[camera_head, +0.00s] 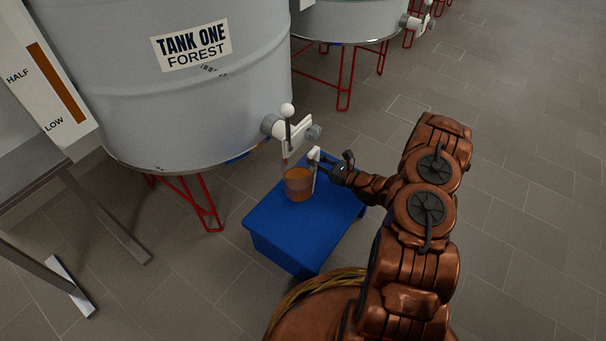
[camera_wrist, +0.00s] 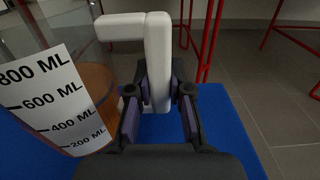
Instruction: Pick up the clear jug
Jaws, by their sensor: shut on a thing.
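The clear jug (camera_head: 298,184) stands upright on a blue stool (camera_head: 290,232), below the tap (camera_head: 292,133) of tank one. It holds amber liquid. In the wrist view the jug (camera_wrist: 62,98) is at the left, with a white scale label from 200 to 800 ml; I cannot read the level exactly. Its white handle (camera_wrist: 158,60) rises between my fingers. My gripper (camera_head: 322,162) is shut on this handle from the right; the wrist view also shows the gripper (camera_wrist: 160,105). The jug appears to rest on the stool.
Tank one (camera_head: 180,90), labelled "TANK ONE FOREST", stands at the left on red legs, with a level gauge (camera_head: 45,75) beside it. A second tank (camera_head: 345,20) is behind. The tap's white-knobbed lever (camera_head: 288,112) stands close above the jug. The tiled floor at right is clear.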

